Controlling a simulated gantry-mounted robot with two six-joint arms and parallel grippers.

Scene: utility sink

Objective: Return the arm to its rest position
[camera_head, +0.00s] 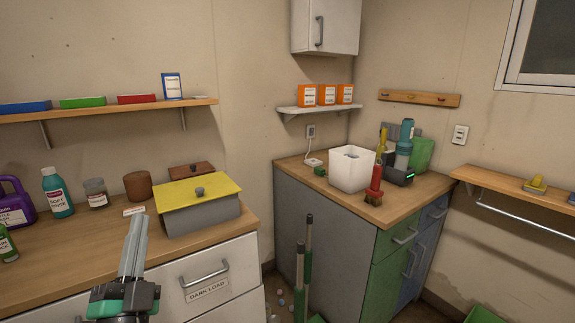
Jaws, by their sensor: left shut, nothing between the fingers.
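My left gripper (133,250) rises from the bottom of the view, in front of the left counter's edge. Its fingers are shut together with nothing between them. Behind it on the counter stands a grey box with a yellow lid (198,193); the gripper is apart from it in the picture. A drawer labelled "DARK LOAD" (208,291) is to the right of the gripper and looks closed. My right gripper is not in view.
Bottles, a jar (96,193) and a brown canister (138,186) stand on the left counter (60,262). A white bin (351,169) and red brush (375,183) stand on the corner cabinet. Upright green-and-dark handles (304,262) stand in the gap between the cabinets.

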